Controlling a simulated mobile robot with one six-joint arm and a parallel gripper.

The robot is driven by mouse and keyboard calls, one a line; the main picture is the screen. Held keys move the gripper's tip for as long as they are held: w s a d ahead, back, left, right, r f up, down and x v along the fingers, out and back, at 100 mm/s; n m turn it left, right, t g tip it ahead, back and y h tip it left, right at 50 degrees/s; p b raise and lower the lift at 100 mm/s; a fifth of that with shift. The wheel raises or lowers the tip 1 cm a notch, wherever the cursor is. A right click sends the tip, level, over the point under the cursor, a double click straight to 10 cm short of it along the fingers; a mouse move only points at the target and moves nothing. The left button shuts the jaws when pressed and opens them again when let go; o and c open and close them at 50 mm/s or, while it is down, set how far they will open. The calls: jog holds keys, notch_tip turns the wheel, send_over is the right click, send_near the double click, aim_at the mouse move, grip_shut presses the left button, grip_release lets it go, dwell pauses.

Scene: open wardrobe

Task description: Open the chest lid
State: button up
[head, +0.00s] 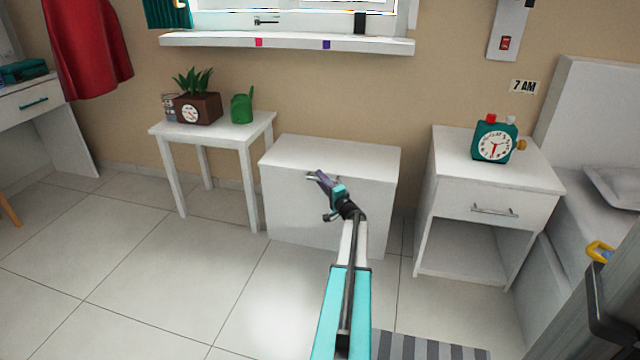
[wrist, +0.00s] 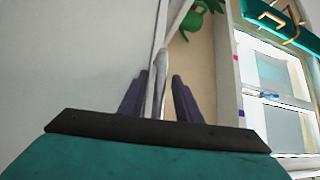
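The white chest (head: 350,150) stands against the wall in the middle of the head view, its lid shut. A small metal handle (head: 311,177) shows at the upper front of the chest, partly hidden by my gripper. My gripper (head: 319,178) is at the chest's front, close to this handle. In the wrist view its two purple fingers (wrist: 160,97) stand apart. A pale metal bar, likely the handle (wrist: 161,75), shows between them, with gaps on both sides. Whether either finger touches it cannot be told.
A white side table (head: 222,132) with a plant box (head: 198,108) and a green watering can (head: 242,108) stands left of the chest. A nightstand (head: 490,195) with a green alarm clock (head: 494,142) stands right. A windowsill (head: 285,42) juts out above. The tiled floor in front is mostly clear.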

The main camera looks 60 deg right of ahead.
grip_shut()
